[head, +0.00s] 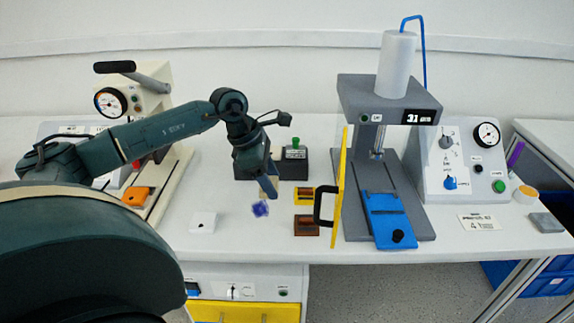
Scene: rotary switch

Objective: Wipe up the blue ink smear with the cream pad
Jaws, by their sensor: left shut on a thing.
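The blue ink smear (260,209) is a small violet-blue patch on the white bench top. My left gripper (269,190) points down just above and behind the smear, with its fingertips close to it. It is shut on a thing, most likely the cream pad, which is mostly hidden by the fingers. I cannot tell whether it touches the bench. My right gripper is not in view.
A small white block (203,222) sits left of the smear. Orange-brown blocks (306,225) and a yellow upright panel with a black handle (337,190) stand to the right. A dark box with a green knob (293,163) is behind. A grey press (405,205) stands further right.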

